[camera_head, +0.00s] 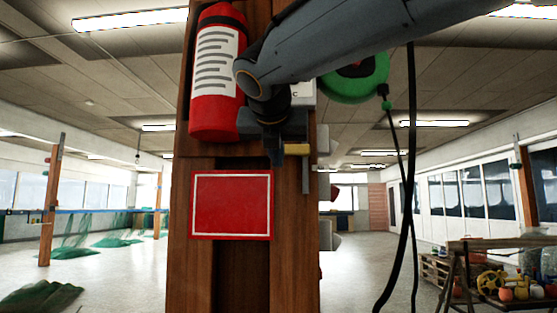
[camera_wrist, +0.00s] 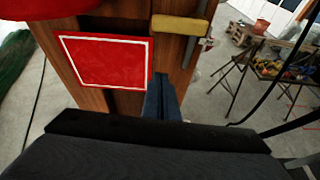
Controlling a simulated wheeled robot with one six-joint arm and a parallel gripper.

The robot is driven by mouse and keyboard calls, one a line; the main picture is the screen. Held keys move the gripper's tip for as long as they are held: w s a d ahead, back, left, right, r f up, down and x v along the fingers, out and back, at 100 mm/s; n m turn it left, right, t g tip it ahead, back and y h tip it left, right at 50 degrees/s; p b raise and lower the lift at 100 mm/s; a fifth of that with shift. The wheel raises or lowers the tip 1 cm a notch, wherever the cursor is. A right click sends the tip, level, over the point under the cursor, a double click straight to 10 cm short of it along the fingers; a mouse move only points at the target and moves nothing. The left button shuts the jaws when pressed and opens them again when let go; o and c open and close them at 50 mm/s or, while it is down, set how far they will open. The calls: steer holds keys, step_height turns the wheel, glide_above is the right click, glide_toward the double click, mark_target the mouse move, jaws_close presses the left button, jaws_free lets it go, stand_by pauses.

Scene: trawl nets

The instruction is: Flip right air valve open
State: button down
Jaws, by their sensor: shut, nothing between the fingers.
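The air valve shows a yellow lever (camera_head: 297,149) lying level across a thin grey upright pipe (camera_head: 306,176) on the right side of the wooden post. In the wrist view the yellow lever (camera_wrist: 178,26) reaches left from the pipe (camera_wrist: 192,48). My gripper (camera_head: 279,157) is in front of the post, just left of the lever and partly against it in the picture. In the wrist view its blue fingers (camera_wrist: 162,82) are together and empty, below the lever's left end. I cannot tell whether they touch it.
A red fire extinguisher (camera_head: 216,80) hangs on the post (camera_head: 295,235) above a red white-edged panel (camera_head: 231,205). A green reel (camera_head: 356,80) hangs at right, with dark hoses (camera_head: 410,170) below. A cluttered table (camera_head: 500,245) stands at far right.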

mark_target(291, 150)
steer(key=shift+s+a+r+n, duration=0.15)
steer(key=shift+r+n, duration=0.15)
steer(key=shift+r, duration=0.5)
steer(key=p+x, duration=0.2)
steer(key=x, duration=0.8)
steer(key=shift+r+p, duration=0.95)
steer(key=shift+r, duration=1.15)
